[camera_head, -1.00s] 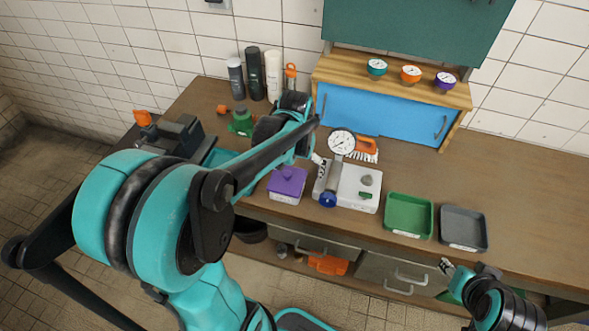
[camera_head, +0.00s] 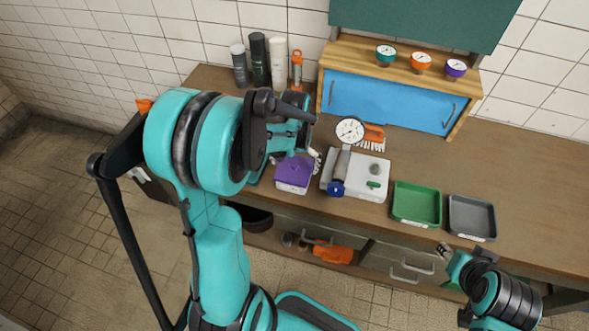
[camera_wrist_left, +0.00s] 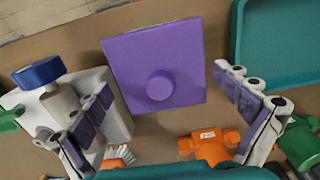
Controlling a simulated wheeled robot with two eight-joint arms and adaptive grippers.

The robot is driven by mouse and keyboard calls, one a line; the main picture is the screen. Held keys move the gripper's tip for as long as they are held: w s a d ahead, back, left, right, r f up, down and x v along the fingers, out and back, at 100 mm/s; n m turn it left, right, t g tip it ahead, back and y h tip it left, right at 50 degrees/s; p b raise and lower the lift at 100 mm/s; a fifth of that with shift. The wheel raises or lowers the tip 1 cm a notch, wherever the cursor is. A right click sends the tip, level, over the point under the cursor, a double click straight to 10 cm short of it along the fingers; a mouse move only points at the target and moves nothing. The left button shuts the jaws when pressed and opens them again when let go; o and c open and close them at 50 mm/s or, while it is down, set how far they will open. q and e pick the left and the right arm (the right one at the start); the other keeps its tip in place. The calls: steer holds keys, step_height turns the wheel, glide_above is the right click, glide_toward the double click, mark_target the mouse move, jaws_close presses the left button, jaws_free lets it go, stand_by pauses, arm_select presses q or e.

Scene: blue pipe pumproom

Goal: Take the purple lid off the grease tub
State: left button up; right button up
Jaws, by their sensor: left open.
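The grease tub (camera_head: 291,188) is a white box near the bench's front edge, and its square purple lid (camera_head: 294,171) sits on top. In the left wrist view the lid (camera_wrist_left: 190,48) lies below the gripper, with a round knob (camera_wrist_left: 160,86) near its middle. My left gripper (camera_wrist_left: 164,88) is open and empty, one finger on each side of the knob as seen from above. In the head view it hangs over the back of the tub, partly hidden by my arm. My right gripper (camera_head: 444,250) is low at the right, away from the tub; its fingers are too small to judge.
Green (camera_head: 416,205) and grey (camera_head: 472,218) trays sit further right. Bottles stand at the back left. The bench's right side is clear.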

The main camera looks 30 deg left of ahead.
arm_select(q)
steer(key=shift+c, duration=0.3)
steer(key=c, duration=1)
steer(key=shift+s+d, duration=0.1)
steer(key=shift+s, duration=0.05)
steer(key=c, duration=0.4)
steer(key=shift+o, duration=0.2)
steer(key=shift+o, duration=0.3)
